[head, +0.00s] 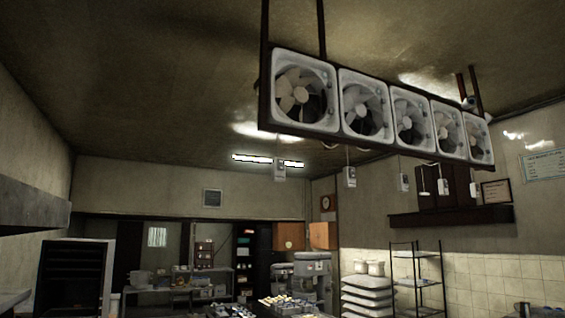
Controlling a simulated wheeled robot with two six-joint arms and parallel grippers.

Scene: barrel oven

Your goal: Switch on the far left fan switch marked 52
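A row of white square box fans hangs from the ceiling in a dark frame (300,131), running from upper middle to the right. The leftmost fan (303,90) is the largest in view. Small pale switch boxes hang on cords below the frame. The far left switch (279,171) hangs below the leftmost fan, in front of the lit ceiling lamp. Its marking and its on or off position are too small to read. Another switch (349,177) hangs to its right, and a further one (403,182) beyond that. Neither of my grippers shows.
A dark rack (75,275) stands at lower left, beside a grey ledge (35,205). Mixers (312,275), stacked white sacks (368,297) and a wire shelf (416,280) stand at lower middle and right. A table with trays of goods (290,303) is at the bottom. The air around the far left switch looks clear.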

